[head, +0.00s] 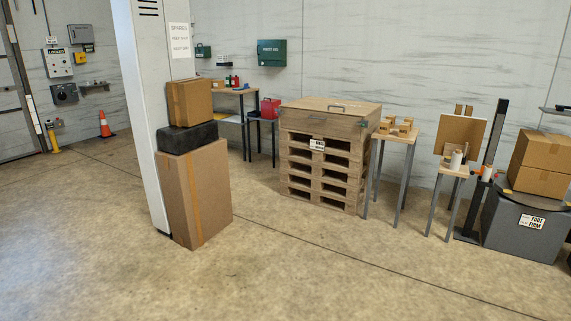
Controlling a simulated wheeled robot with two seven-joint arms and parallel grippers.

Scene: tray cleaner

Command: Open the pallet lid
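The wooden pallet lid (332,105) lies flat and closed on top of a wooden pallet box, with a dark handle (336,107) on its upper face. The box rests on a stack of wooden pallets (318,177) against the back wall, right of the middle in the head view. Neither of my grippers shows in the head view. The inside of the box is hidden by the lid.
A white column (140,110) and stacked cardboard boxes (196,190) stand left of the pallets. A small table (399,136) with wooden pieces stands close on their right. A grey box (520,228) is farther right. The floor (300,265) in front is clear.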

